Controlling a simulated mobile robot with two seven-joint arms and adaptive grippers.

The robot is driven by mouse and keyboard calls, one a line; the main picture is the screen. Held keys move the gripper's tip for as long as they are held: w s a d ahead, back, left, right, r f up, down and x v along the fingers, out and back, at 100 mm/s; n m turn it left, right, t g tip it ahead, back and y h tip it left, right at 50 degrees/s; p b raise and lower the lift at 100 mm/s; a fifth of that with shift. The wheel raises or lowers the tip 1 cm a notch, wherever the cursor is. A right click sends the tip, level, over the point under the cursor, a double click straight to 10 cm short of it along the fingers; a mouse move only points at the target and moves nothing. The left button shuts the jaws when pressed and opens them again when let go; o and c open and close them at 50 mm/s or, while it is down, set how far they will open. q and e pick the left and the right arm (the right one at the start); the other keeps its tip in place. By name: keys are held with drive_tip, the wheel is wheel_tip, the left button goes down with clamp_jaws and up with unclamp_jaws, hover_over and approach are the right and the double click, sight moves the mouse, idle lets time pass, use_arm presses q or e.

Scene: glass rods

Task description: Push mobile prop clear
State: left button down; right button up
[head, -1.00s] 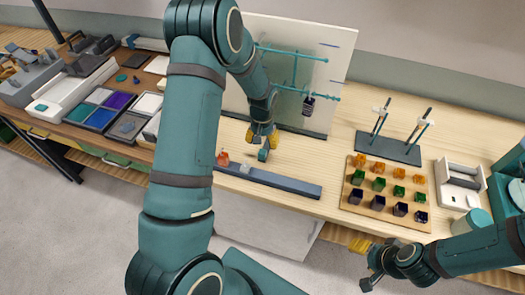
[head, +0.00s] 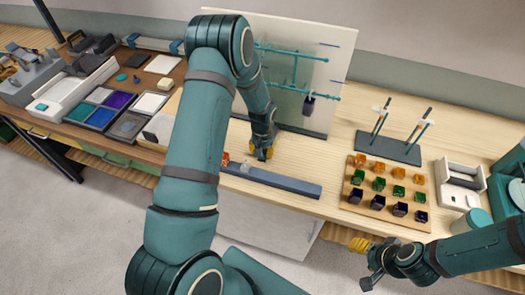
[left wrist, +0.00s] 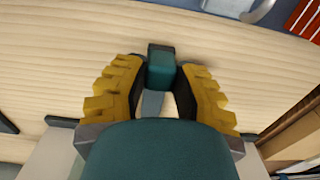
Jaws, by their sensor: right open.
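A mobile of teal rods (head: 295,72) stands in front of a white upright panel, with a dark block (head: 308,105) at its lower right. My left gripper (head: 261,152) is low over the bench, left of and below the rods. In the left wrist view its yellow fingers stand apart on either side of a small teal block (left wrist: 161,68), perhaps the prop. Whether they touch it I cannot tell. In the head view the gripper mostly hides that spot. My right gripper (head: 368,264) is open and empty beyond the bench's front edge.
A long grey-blue bar (head: 285,184) lies along the front edge, with a small orange piece (head: 225,159) near its left end. A wooden board (head: 376,214) with several coloured cubes and a dark rod stand (head: 388,149) are to the right. Bare bench lies between.

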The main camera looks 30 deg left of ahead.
use_arm(q)
drive_tip(key=shift+f, duration=0.1)
drive_tip(key=shift+w+a+f+b, duration=0.1)
drive_tip(key=shift+w+a+b, duration=0.1)
drive_tip(key=shift+w+b, duration=0.65)
drive_tip(key=shift+w+a, duration=0.1)
drive_tip(key=shift+w, duration=0.4)
drive_tip(key=shift+r, duration=0.2)
drive_tip(key=c, duration=1.1)
unclamp_jaws()
drive_tip(key=o, duration=0.4)
drive_tip(key=shift+w+f, duration=0.1)
drive_tip(key=shift+w, duration=0.05)
drive_tip(key=shift+r, duration=0.2)
